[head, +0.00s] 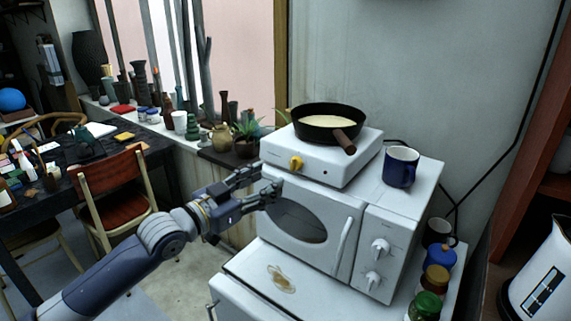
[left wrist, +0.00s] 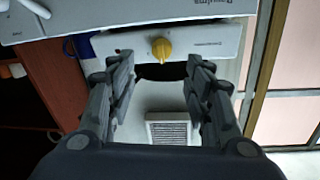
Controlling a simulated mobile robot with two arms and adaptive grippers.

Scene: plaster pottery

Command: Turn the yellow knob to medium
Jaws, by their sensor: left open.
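The yellow knob (head: 296,162) is on the front face of a white single-burner hot plate (head: 325,168), which stands on a white microwave (head: 310,225). My left gripper (head: 272,180) is open in front of the hot plate, to the left of and a little below the knob in the head view. In the left wrist view the knob (left wrist: 161,50) shows between and beyond the two open fingers (left wrist: 160,82), apart from them. The marks around the knob are too small to read. My right gripper is not in view.
A black pan (head: 328,122) with pale content sits on the hot plate, its brown handle toward the front. A blue mug (head: 400,168) stands to the right on the microwave. A plant (head: 246,138) and several pots line the sill at left.

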